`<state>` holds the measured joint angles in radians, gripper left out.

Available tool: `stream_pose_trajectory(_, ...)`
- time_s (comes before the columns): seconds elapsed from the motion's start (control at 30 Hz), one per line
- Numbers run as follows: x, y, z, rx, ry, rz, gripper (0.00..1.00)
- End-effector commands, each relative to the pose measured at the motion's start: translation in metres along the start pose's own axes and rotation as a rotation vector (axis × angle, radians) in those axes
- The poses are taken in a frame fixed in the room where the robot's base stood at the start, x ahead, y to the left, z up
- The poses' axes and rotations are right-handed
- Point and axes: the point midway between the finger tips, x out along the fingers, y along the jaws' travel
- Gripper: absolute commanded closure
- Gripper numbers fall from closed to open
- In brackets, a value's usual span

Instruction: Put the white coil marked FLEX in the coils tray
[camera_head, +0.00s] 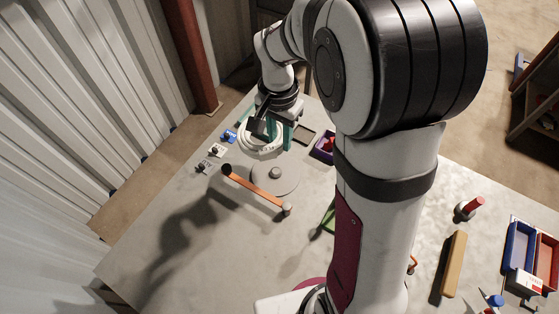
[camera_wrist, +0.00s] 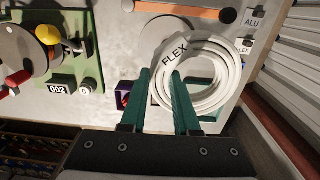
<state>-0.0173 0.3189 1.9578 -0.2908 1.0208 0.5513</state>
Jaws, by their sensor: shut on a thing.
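The white coil marked FLEX (camera_wrist: 221,88) fills the right middle of the wrist view, with its label at its upper left. My gripper (camera_wrist: 160,73) has teal fingers shut on the coil's left side, one finger outside the ring and one over its inner part. In the head view the coil (camera_head: 259,144) shows below my gripper (camera_head: 274,128) at the far end of the table. My fingers hide part of it. I cannot tell whether it touches the table. Some teal shows behind the coil in the wrist view; I cannot tell which tray is the coils tray.
A purple tray (camera_head: 322,151) holds something red, right of the coil. An orange bar (camera_head: 255,187) lies by a grey disc (camera_head: 287,186). Small labelled clips (camera_head: 216,150) stand left. Blue (camera_head: 508,251) and red (camera_head: 541,270) trays stand far right. The left table area is clear.

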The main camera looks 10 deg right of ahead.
Motion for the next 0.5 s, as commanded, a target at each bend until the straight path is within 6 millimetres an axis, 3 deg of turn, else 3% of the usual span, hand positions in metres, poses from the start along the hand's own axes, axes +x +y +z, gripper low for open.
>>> stream_pose_trajectory(0.2,-0.053,-0.001,-0.006,-0.308,0.004,-0.003,1.0)
stream_pose_trajectory(0.5,-0.1,-0.011,-0.02,-0.517,0.001,-0.011,1.0)
